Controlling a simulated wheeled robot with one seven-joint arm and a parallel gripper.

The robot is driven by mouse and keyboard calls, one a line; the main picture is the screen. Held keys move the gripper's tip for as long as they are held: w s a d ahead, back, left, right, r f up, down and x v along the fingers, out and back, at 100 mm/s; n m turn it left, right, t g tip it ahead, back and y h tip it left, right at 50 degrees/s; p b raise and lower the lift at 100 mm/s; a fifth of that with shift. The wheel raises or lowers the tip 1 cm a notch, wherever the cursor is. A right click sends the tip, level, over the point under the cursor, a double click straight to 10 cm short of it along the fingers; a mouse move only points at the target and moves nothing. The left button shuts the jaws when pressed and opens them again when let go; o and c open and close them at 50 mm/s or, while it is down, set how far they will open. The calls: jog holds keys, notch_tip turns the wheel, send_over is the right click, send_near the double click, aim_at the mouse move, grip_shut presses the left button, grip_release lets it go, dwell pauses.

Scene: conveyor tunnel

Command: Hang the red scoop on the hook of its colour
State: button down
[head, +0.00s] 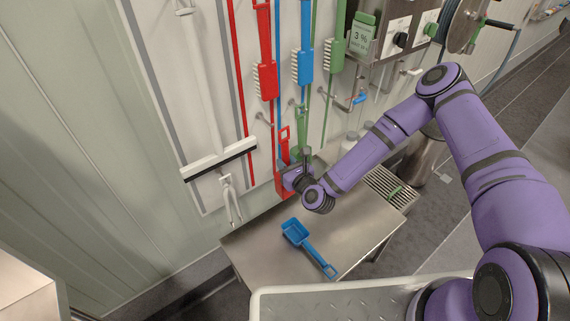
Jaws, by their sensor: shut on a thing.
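The red scoop (281,187) is upright in front of the wall board, its looped handle (285,135) pointing up. My gripper (289,176) is at the scoop from the right and shut on it; my wrist hides part of the scoop and the fingertips. A metal hook (263,118) sticks out of the board below the red brush, up and left of the scoop's handle. The scoop's handle appears apart from this hook. I cannot make out a colour mark on the hook itself.
A blue scoop (296,232) lies on the steel table (262,252). Red (266,80), blue (303,66) and green (334,56) brushes hang on the board. A squeegee (218,159) hangs at left. A green item (303,139) hangs just behind my gripper. A dispenser stands at right.

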jog(key=shift+s+a+r+m+t+h, duration=0.2)
jog(key=shift+s+r+m+t+h, duration=0.25)
jog(key=shift+m+t, duration=0.2)
jog(key=shift+a+x, duration=0.15)
jog(key=shift+x, duration=0.7)
jog(key=shift+a+x, duration=0.15)
jog(key=shift+x, duration=0.65)
jog(key=shift+a, duration=0.1)
jog(key=shift+a+x, duration=0.2)
jog(key=shift+x, duration=1.05)
jog(key=shift+a+x, duration=0.25)
jog(key=shift+x, duration=1.05)
jog(key=shift+s, duration=0.2)
jog(key=shift+f, duration=0.85)
jog(key=c, duration=0.8)
grip_release()
